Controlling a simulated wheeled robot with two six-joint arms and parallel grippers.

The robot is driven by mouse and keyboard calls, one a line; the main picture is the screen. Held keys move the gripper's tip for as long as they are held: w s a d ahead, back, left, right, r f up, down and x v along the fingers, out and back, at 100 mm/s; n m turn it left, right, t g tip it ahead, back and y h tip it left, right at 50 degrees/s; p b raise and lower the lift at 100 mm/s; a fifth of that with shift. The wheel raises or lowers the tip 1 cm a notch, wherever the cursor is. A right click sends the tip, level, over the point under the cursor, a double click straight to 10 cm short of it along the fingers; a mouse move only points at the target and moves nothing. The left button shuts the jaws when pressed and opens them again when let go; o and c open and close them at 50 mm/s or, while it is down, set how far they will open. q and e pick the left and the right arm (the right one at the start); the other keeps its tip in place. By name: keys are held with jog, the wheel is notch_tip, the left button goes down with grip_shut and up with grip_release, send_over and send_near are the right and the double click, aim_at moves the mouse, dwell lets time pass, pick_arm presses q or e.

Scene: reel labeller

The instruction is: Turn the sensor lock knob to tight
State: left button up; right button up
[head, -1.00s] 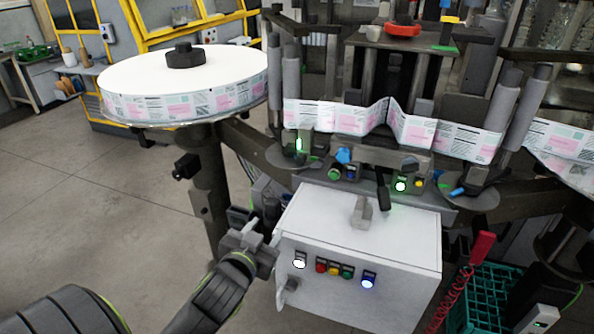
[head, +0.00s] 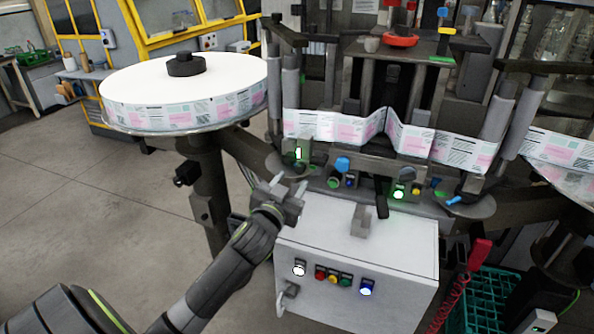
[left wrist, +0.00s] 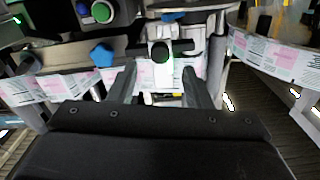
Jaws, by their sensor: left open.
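My left gripper (head: 289,186) is open, with nothing between its fingers. In the head view it is over the back left corner of the white control box, just in front of the sensor block (head: 298,154) with the lit green light. In the left wrist view the two fingers (left wrist: 160,85) point toward this sensor block (left wrist: 160,53). A blue part (left wrist: 174,16) shows at the top edge behind it. A larger blue knob (head: 343,163) is on the central bracket, also in the left wrist view (left wrist: 102,54). Which one is the lock knob is unclear. The right gripper is out of view.
The white control box (head: 400,250) with several coloured buttons stands below the bracket. A large label reel (head: 185,118) is at left, and the label web (head: 350,130) runs across behind the sensors. A blue lever (head: 455,200) is at right. Open floor lies at left.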

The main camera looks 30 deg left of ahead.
aim_at(299, 170)
pick_arm(q)
jog(key=shift+p+x, duration=0.3)
jog(key=shift+x, duration=2.1)
jog(key=shift+c, duration=0.2)
grip_shut()
